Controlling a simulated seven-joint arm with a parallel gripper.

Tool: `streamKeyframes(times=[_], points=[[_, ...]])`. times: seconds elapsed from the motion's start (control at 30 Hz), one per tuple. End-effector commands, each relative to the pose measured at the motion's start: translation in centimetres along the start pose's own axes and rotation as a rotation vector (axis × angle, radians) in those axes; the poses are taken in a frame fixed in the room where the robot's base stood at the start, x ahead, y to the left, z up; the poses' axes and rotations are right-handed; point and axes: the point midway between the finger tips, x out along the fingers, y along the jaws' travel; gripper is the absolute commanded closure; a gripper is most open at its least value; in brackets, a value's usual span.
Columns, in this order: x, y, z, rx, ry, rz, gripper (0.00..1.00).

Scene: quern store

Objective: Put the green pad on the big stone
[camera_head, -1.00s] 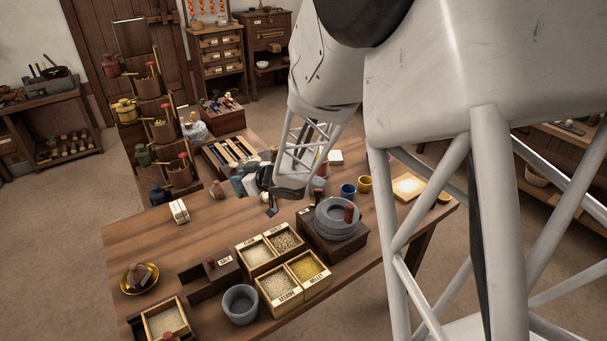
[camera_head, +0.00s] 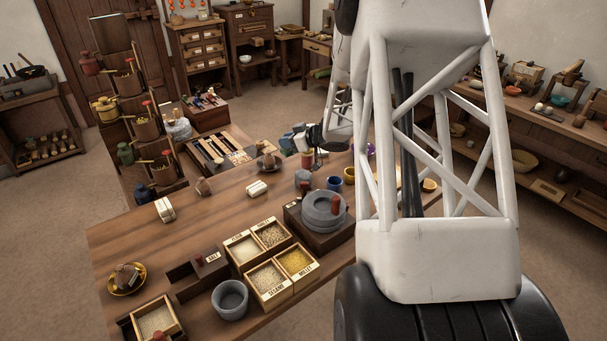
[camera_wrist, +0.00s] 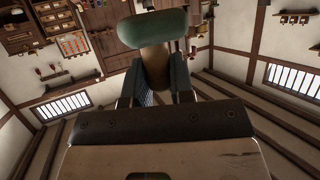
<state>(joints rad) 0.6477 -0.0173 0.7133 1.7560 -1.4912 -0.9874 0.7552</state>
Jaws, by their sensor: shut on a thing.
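In the wrist view, my gripper (camera_wrist: 155,68) is shut on a narrow beige stem or handle, and the rounded green pad (camera_wrist: 152,28) shows beyond the fingertips at its end. In the head view, my gripper (camera_head: 316,140) is small and dark above the far side of the table; the pad cannot be made out there. The big stone (camera_head: 322,208) is a grey round quern with a reddish-brown upright handle on a dark wooden box. My gripper is behind and above it in the picture, well apart from it. A smaller grey stone (camera_head: 303,177) stands just behind the big stone.
Open grain boxes (camera_head: 268,275) and a grey mortar (camera_head: 230,299) stand in front of the big stone. My arm hides the table's right end.

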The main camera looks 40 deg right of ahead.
Motion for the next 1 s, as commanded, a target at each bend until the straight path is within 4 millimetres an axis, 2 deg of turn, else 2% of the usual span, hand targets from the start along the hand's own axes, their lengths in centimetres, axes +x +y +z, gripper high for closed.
streamKeyframes(times=[0.1,0.33,0.8,1.0], points=[[-1.2,2.5,0.9,0.001,0.0,0.003,1.0],[-2.5,5.0,1.8,0.001,0.0,0.004,1.0],[-2.8,5.3,2.0,0.001,0.0,0.003,1.0],[-2.2,5.2,3.4,0.003,-0.001,0.002,1.0]])
